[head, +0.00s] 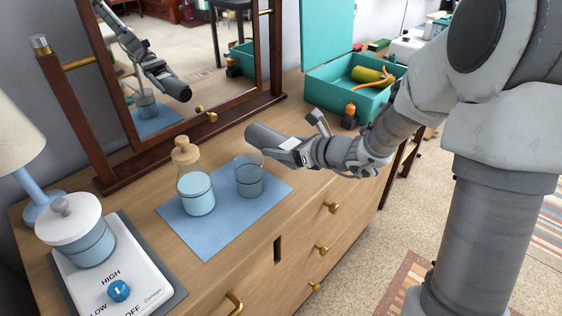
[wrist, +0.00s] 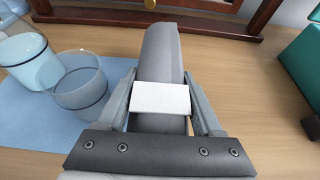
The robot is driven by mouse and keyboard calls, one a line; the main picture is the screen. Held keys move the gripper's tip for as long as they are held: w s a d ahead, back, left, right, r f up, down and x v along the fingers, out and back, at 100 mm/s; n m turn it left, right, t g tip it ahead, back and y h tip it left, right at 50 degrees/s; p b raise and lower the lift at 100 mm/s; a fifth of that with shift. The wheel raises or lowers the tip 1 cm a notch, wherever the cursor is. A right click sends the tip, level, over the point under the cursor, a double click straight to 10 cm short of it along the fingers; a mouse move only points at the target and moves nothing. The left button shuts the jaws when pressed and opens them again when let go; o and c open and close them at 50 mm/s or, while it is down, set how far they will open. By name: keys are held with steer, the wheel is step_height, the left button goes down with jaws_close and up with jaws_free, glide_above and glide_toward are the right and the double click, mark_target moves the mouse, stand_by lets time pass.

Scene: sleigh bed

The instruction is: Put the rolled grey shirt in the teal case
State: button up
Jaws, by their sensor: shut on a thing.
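The rolled grey shirt (head: 265,137) is a dark grey roll with a white band, held level above the dresser top. In the wrist view the rolled shirt (wrist: 162,58) points away from me between the fingers. My gripper (head: 305,150) is shut on it around the white band; the gripper also shows in the wrist view (wrist: 163,105). The teal case (head: 345,103) stands open at the back right of the dresser, lid raised, with a yellow-green roll and an orange item inside. The shirt is to the left of the case, apart from it.
A blue mat (head: 225,222) holds a glass (head: 249,178) and a stoppered bottle (head: 196,190), close to the shirt's left. A small orange-topped bottle (head: 349,116) stands before the case. A mirror (head: 185,60) rises behind. A lidded jar sits on a white appliance (head: 110,270) at front left.

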steer(key=shift+f+b, duration=0.65)
steer(key=shift+f, duration=1.2)
steer(key=shift+f, duration=0.15)
steer(key=shift+f+b, duration=0.15)
steer(key=shift+b, duration=0.15)
steer(key=o, duration=1.5)
steer(key=shift+c, duration=0.2)
steer(key=shift+r, duration=0.2)
